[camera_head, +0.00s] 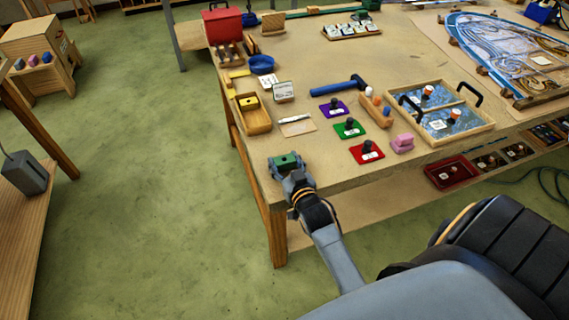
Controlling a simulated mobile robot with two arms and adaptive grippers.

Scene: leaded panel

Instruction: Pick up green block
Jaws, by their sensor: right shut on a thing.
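The green block (286,160) is at the near left corner of the wooden workbench (330,68). My right gripper (286,167) is shut on the green block, with its fingers around it. The block's top shows between the fingertips; its lower part is hidden by the gripper. I cannot tell whether the block touches the bench top. My left gripper is not in view.
Purple, green (341,134) and red (358,155) squares with black knobs lie right of the gripper. A pink block (402,143), a blue hammer (339,86) and a wooden tray (257,127) are nearby. A glass-panelled tray (480,128) stands further right.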

